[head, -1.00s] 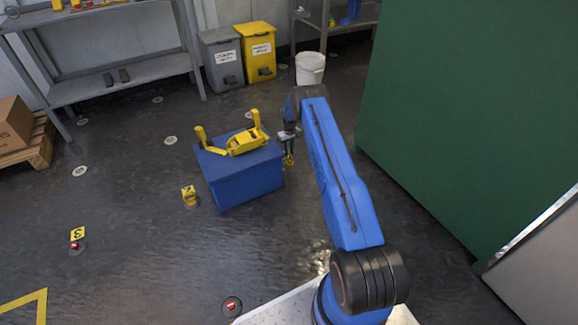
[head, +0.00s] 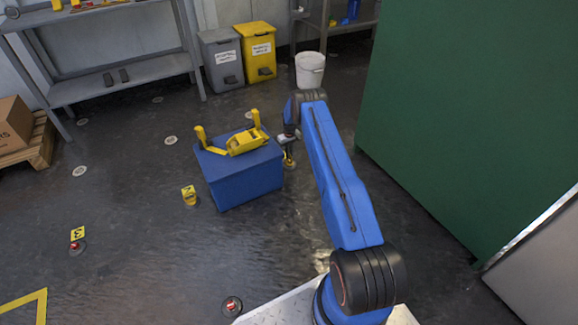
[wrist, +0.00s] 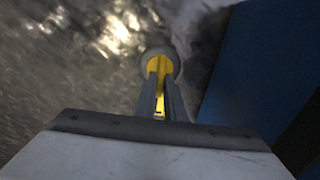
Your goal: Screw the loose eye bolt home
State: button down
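A yellow eye bolt (head: 289,163) stands low at the floor, just right of the blue box. In the wrist view the yellow eye bolt (wrist: 160,66) shows between and beyond my fingertips, with a grey round fitting around it. My gripper (head: 288,156) points down over it; in the wrist view my gripper (wrist: 160,92) has its two fingers close together with yellow between them, and looks shut on the bolt. The fingers hide part of the bolt, and its thread is not visible.
The blue box (head: 243,180) stands close left of my gripper, with a yellow tool (head: 246,142) on top. A tall green panel (head: 470,110) stands to the right. Yellow-marked floor fittings (head: 189,195) lie to the left. A white bucket (head: 310,70) stands behind.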

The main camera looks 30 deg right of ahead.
jog(key=m, duration=0.9)
jog(key=shift+m, duration=0.4)
jog(key=shift+m, duration=1)
jog(key=m, duration=0.3)
jog(key=shift+f+m, duration=0.1)
jog(key=shift+m, duration=0.3)
jog(key=m, duration=0.4)
jog(key=c, duration=1.7)
grip_release()
jog(key=shift+c, duration=0.2)
